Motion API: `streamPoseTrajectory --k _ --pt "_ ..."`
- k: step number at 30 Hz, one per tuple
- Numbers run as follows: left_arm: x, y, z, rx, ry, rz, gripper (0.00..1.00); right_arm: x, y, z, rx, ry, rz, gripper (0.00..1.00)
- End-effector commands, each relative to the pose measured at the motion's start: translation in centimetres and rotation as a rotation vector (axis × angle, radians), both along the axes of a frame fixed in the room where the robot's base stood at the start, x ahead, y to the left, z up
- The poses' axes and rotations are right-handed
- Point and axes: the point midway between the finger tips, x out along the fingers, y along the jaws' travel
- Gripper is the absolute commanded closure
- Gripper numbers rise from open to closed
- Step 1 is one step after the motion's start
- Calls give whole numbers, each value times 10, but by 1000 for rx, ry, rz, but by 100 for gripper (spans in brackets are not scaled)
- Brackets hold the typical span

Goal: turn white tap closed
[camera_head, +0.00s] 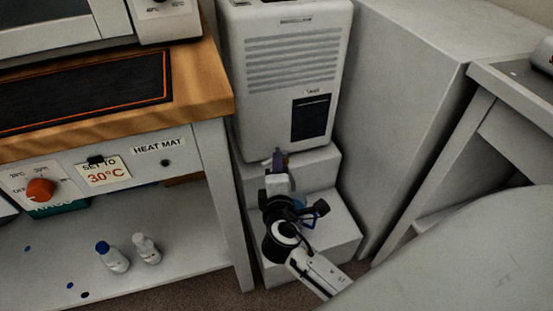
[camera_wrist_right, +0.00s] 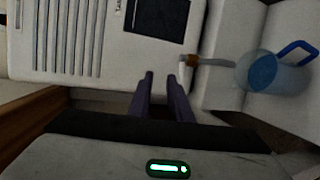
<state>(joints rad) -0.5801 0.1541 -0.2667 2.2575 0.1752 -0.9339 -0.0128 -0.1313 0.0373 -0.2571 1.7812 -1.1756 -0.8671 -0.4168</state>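In the head view the tap is mostly hidden by my right gripper (camera_head: 279,160). In the right wrist view my right gripper (camera_wrist_right: 160,75) shows two dark purple fingers with a gap between them. It is open and empty. The tap lies just to the right of the fingertips, not between them. I cannot tell whether the tap touches a finger. My left gripper is out of view.
The jug, with blue liquid and a blue handle (camera_head: 321,208), stands on a white step (camera_head: 338,232) beside my right wrist. A wooden-topped bench (camera_head: 215,85) stands at left, with two small bottles (camera_head: 146,249) on its lower shelf. A large grey block (camera_head: 400,100) stands at right.

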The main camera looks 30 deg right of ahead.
Motion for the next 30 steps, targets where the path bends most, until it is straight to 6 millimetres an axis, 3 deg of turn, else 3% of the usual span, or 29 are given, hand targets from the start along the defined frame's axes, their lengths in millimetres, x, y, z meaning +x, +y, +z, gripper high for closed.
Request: streamPoseTrajectory --k 7,23,27,30 --pt "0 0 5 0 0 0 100 -14 5 3 1 0 0 82" --pt "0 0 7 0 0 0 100 -15 5 3 0 1 -1 82" --pt "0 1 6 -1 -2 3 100 -20 7 -4 38 7 4 100" --pt "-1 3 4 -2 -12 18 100 -36 16 -27 180 27 18 100"
